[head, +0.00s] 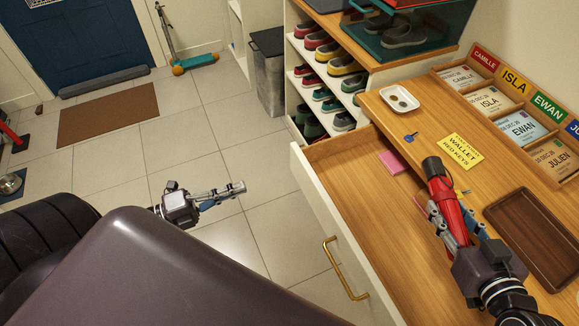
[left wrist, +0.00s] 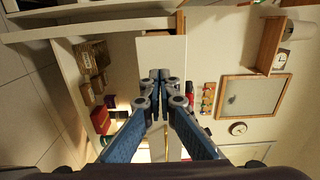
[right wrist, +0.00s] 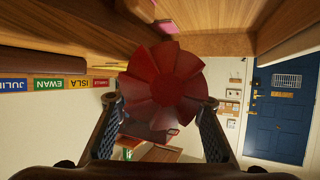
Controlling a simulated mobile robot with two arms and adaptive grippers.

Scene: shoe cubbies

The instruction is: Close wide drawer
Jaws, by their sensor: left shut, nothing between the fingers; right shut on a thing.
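The wide drawer (head: 319,201) stands pulled out from the wooden counter (head: 385,105). It has a white front, a brass handle (head: 343,268) and a wooden inside. A pink pad (head: 392,163) lies in it. My left gripper (head: 238,187) is shut and empty over the floor, left of the drawer front and apart from it; its closed fingers show in the left wrist view (left wrist: 160,76). My right gripper (head: 461,232) is shut on a red folded umbrella-like thing (head: 441,188) with a black end, over the counter side. This red thing fills the middle of the right wrist view (right wrist: 165,85).
On the counter are a white dish (head: 399,98), a blue key (head: 410,137), a yellow note (head: 460,151), a brown tray (head: 535,237) and a rack of name cards (head: 490,100). A shoe shelf (head: 305,55) and grey bin (head: 268,72) stand behind. Tiled floor lies free left of the drawer.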

